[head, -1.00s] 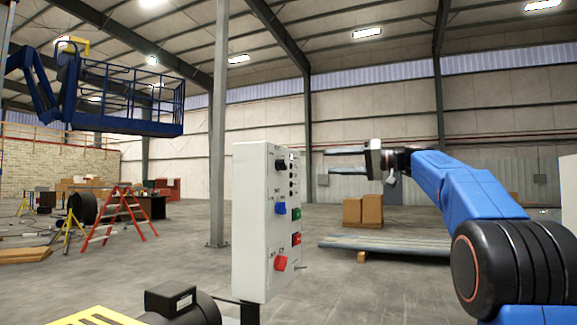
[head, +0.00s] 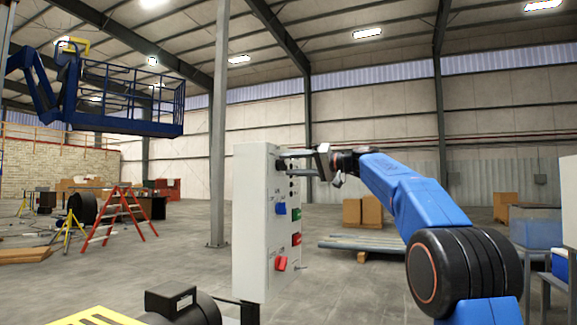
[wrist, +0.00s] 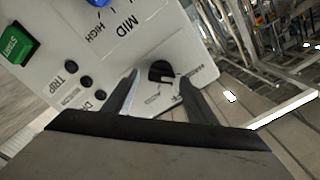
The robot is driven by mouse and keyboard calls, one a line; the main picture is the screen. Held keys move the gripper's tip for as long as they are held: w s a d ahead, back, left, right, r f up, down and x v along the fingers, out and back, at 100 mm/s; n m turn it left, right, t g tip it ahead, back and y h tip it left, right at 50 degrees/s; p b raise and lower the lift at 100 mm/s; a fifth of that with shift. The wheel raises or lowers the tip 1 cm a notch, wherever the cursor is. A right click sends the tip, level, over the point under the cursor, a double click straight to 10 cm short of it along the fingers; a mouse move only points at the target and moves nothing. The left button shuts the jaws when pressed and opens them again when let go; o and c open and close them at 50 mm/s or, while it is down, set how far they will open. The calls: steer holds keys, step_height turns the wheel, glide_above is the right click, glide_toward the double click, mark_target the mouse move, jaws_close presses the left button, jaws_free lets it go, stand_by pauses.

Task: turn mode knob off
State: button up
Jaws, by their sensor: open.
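A black knob (wrist: 160,71) sits near the top corner of the white control panel (wrist: 55,62). Its small lettering is too small to read, so I cannot confirm that it is the mode knob. The panel also shows in the head view (head: 250,235), with the black knob (head: 279,165) at its upper edge. My gripper (wrist: 158,77) is open. Its two fingers lie on either side of the black knob in the wrist view. In the head view, my gripper (head: 290,163) is at the panel's upper face. I cannot tell if the fingers touch the knob.
A blue knob (head: 281,208) marked MID and HIGH, a green START button (head: 296,214), a red button (head: 296,239) and a red knob (head: 281,263) sit lower on the panel. Small dark round fittings (wrist: 71,66) lie beside the left finger.

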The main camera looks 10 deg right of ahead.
steer(key=shift+w+a, duration=0.25)
steer(key=shift+a, duration=0.2)
steer(key=c, duration=1.1)
steer(key=shift+m, duration=0.3)
steer(key=shift+w+d+f+m, duration=0.1)
steer(key=shift+f+m, duration=0.05)
steer(key=shift+m, duration=3.85)
